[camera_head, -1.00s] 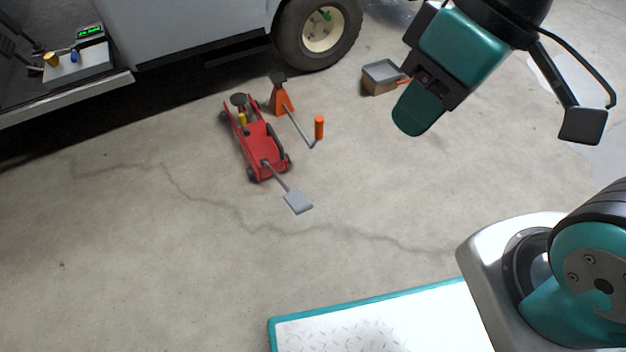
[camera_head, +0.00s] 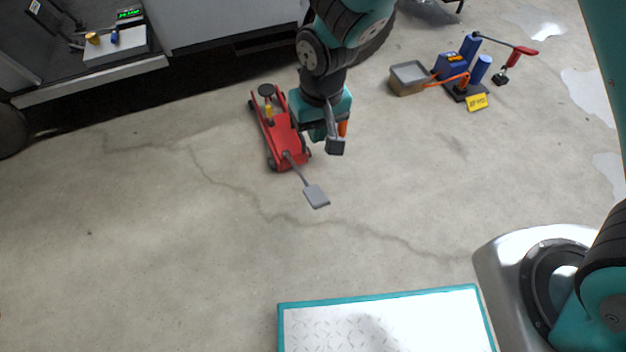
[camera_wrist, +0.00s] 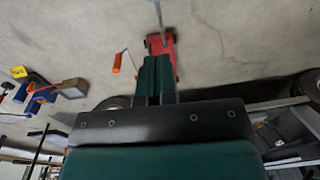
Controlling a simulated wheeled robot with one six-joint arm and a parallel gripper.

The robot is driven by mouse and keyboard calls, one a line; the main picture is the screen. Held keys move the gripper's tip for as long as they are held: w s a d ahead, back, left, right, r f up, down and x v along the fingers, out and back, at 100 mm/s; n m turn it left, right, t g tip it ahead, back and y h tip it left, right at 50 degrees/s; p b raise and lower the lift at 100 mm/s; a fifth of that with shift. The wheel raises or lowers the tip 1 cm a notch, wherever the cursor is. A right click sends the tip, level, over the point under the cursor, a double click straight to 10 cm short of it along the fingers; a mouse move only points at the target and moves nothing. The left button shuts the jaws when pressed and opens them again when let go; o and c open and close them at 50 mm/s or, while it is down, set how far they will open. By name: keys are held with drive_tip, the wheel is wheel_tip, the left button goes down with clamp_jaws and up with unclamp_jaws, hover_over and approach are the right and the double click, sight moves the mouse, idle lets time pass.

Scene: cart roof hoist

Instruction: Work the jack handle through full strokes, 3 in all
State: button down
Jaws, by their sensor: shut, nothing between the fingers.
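The red floor jack (camera_head: 283,138) stands on the concrete, with a dark round saddle (camera_head: 267,90) at its far end. A grey rod with a flat grey plate (camera_head: 316,196) slopes from its near end. The upright orange grip (camera_head: 343,128) shows only partly beside my wrist in the head view. In the wrist view the orange grip (camera_wrist: 117,63) is clear, at the end of a thin bent rod left of the jack (camera_wrist: 162,44). My gripper (camera_wrist: 156,58) is shut and empty, apart from the grip. Its fingers overlap the jack in that view; contact cannot be told.
A grey vehicle with a low sill (camera_head: 90,80) stands behind the jack. The floor in front of the jack is clear.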

hover_over(313, 193)
drive_tip(key=w, duration=0.2)
wheel_tip(313, 193, down, 5)
drive_tip(key=shift+s+a+f+h, duration=0.1)
drive_tip(key=shift+s+a+h, duration=0.15)
drive_tip(key=shift+h, duration=0.15)
drive_tip(key=f+b, duration=0.2)
drive_tip(key=f, duration=0.3)
drive_tip(key=f+b, duration=0.2)
drive_tip(key=f, duration=0.3)
drive_tip(key=shift+w, duration=0.2)
drive_tip(key=shift+s+d+f+b, duration=0.1)
drive_tip(key=shift+s+f+b, duration=0.2)
drive_tip(key=shift+f, duration=0.25)
drive_tip(key=shift+s+d+f+b, duration=0.1)
drive_tip(key=shift+s+f+b, duration=0.2)
drive_tip(key=shift+f, duration=0.25)
drive_tip(key=shift+s+f+b, duration=0.3)
drive_tip(key=shift+s+f, duration=0.15)
drive_tip(key=shift+f, duration=0.1)
